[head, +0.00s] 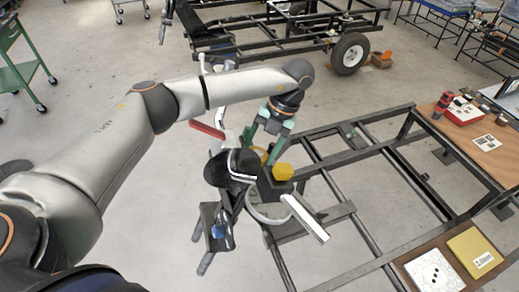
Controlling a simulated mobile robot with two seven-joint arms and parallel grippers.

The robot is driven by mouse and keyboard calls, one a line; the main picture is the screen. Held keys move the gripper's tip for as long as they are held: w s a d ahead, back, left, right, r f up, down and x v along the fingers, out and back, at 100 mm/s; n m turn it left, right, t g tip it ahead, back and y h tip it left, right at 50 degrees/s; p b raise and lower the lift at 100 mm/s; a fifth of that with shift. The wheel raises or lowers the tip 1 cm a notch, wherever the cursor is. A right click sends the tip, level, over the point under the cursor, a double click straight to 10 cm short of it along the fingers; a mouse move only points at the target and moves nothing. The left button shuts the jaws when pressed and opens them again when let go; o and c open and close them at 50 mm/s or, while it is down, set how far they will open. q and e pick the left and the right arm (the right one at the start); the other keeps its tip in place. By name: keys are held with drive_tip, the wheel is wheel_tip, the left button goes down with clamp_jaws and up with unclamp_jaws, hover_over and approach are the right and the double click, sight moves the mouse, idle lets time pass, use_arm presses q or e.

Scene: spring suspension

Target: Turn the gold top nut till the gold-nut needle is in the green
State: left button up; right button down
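My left gripper (264,143) reaches down from the upper right of its arm, with teal fingers spread on either side of a small gold part (262,155). This looks like the gold top nut, mostly hidden by the fingers and black parts. I cannot tell whether the fingers touch it. A yellow piece (283,172) sits on a dark block just right of and below the fingers. A pale round disc (268,212) lies under the block, partly covered. No needle or green zone can be made out. My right gripper is not in view.
A dark steel frame (345,212) stretches to the right of the assembly. A red bar (207,130) sticks out left of the gripper. A wooden board (480,150) holds a red tool (443,102). A yellow box (474,252) lies at lower right.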

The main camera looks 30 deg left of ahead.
use_arm(q)
drive_tip(key=shift+r, duration=0.1)
drive_tip(key=o, duration=1.4)
drive_tip(key=shift+w+d+r, duration=0.1)
drive_tip(key=shift+w+r, duration=0.05)
drive_tip(key=v, duration=1.2)
